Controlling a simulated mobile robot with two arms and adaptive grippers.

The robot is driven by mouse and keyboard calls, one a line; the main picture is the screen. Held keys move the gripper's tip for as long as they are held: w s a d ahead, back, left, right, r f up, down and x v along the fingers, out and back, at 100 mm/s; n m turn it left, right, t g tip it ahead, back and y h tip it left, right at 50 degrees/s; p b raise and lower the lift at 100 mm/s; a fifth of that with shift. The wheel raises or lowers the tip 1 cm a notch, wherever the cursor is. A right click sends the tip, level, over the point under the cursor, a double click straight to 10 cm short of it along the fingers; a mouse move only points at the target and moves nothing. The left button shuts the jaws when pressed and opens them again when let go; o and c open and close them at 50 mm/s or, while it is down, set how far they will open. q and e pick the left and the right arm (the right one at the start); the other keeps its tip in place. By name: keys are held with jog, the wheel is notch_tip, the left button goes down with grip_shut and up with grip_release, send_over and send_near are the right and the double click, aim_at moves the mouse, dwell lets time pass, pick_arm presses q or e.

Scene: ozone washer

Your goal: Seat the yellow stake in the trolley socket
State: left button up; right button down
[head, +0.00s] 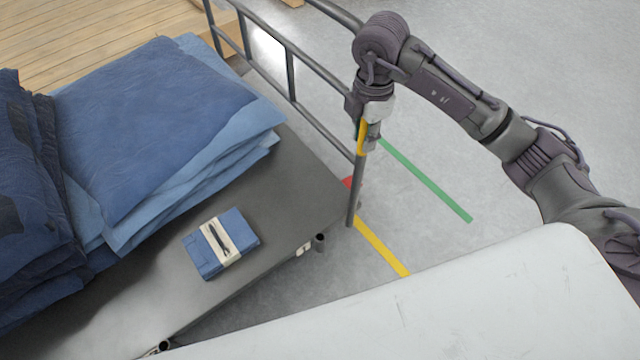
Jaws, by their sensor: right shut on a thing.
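My right gripper (368,138) points down near the end of the trolley's rail and is shut on the yellow stake. Only a short yellow length of the stake (362,138) shows at the fingers. Below it a dark grey upright (355,195) runs down to the trolley corner; I cannot tell whether it belongs to the stake or to the rail. The grey trolley (290,195) has a short dark tube, which looks like a socket (320,241), at its near right corner. My left gripper is not in view.
Stacks of blue folded cloth (150,130) fill the left of the trolley. A small banded blue bundle (221,243) lies on its bare deck. The dark tubular rail (290,70) runs along the far side. Green (425,180) and yellow (382,247) floor stripes lie beyond.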

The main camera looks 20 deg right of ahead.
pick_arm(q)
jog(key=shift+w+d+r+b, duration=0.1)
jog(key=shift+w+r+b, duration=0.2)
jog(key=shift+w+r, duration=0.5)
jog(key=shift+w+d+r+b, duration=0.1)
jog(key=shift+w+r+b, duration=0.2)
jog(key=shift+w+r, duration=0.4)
pick_arm(e)
jog(key=w+a+f, duration=0.3)
jog(key=a+f, duration=0.5)
jog(key=f, duration=0.1)
jog(key=shift+w+f, duration=0.2)
jog(key=shift+w, duration=0.15)
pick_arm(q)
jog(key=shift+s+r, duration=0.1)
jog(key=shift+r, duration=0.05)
pick_arm(e)
jog(key=shift+a+f, duration=0.1)
